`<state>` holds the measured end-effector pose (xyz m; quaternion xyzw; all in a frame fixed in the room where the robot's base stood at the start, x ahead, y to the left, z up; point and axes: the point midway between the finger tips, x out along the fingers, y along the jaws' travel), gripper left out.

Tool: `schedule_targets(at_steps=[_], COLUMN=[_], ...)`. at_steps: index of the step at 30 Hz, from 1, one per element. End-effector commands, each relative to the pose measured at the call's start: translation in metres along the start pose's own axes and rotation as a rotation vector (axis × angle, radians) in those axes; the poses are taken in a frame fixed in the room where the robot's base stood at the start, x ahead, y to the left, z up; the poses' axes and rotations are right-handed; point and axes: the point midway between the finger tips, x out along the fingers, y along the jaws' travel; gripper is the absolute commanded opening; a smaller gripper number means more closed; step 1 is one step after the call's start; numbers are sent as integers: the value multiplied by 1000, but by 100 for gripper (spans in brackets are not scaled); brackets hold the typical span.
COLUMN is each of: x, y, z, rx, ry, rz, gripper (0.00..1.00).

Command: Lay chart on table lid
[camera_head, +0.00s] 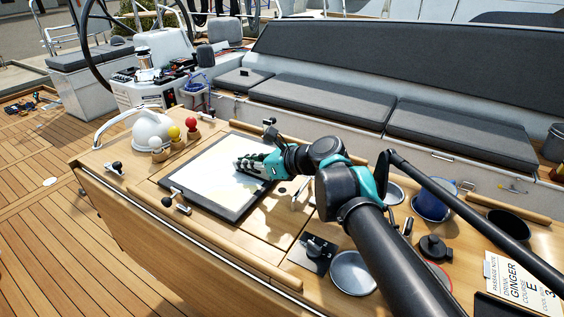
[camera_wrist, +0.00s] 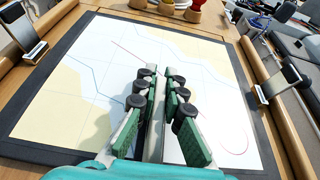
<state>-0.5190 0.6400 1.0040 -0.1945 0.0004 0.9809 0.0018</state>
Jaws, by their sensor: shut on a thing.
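The chart (camera_head: 205,172) is a pale sheet with cream land areas, blue lines and a red line, bordered in dark grey or black. It lies flat or nearly flat over the wooden table lid (camera_head: 262,226); I cannot tell if its underside touches everywhere. In the wrist view the chart (camera_wrist: 75,95) fills most of the picture. My gripper (camera_head: 240,164) is low over the chart's right part, and its fingers (camera_wrist: 163,74) are close together around a thin upright piece that seems to belong to the chart. The fingers hide that piece's base.
Metal clips (camera_wrist: 32,42) (camera_wrist: 287,76) stand at the chart's sides. A white dome (camera_head: 152,128), a red ball (camera_head: 191,122) and a yellow ball (camera_head: 173,132) are beyond it. A blue mug (camera_head: 432,203), a metal dish (camera_head: 352,272) and a note card (camera_head: 518,285) sit right.

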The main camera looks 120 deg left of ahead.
Motion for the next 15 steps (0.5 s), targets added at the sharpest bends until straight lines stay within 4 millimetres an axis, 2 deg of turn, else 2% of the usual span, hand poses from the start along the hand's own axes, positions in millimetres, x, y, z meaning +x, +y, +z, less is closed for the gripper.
schedule_targets(at_steps=[11,12,15], x=[2,3,3], y=[0,0,0], z=[-6,-6,-6], rx=[0,0,0], ry=[0,0,0], rz=[0,0,0], gripper=[0,12,24])
